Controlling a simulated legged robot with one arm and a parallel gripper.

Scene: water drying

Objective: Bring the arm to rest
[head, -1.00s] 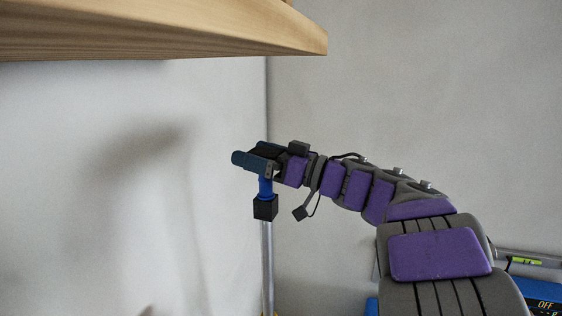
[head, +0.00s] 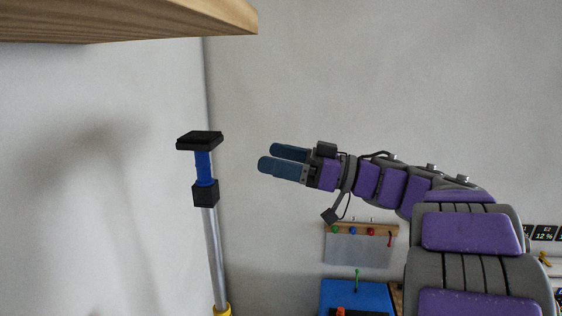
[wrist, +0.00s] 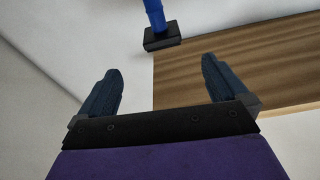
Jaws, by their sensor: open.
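My gripper (head: 276,159) is open and empty in the head view, at the end of my purple and grey arm. It points left toward a pole (head: 214,250) and stands apart from it. The pole has a blue upper section, a black collar and a flat black top. In the wrist view my gripper (wrist: 162,88) shows two spread blue fingers with nothing between them. The pole's blue section and black end (wrist: 161,38) show beyond the fingers, near the top of that view.
A wooden shelf or board (head: 130,18) juts in at the upper left. A wooden surface (wrist: 225,65) lies beyond the fingers in the wrist view. A rack with coloured knobs (head: 360,245) and a blue box (head: 355,296) are low behind my arm. Open room lies above my arm.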

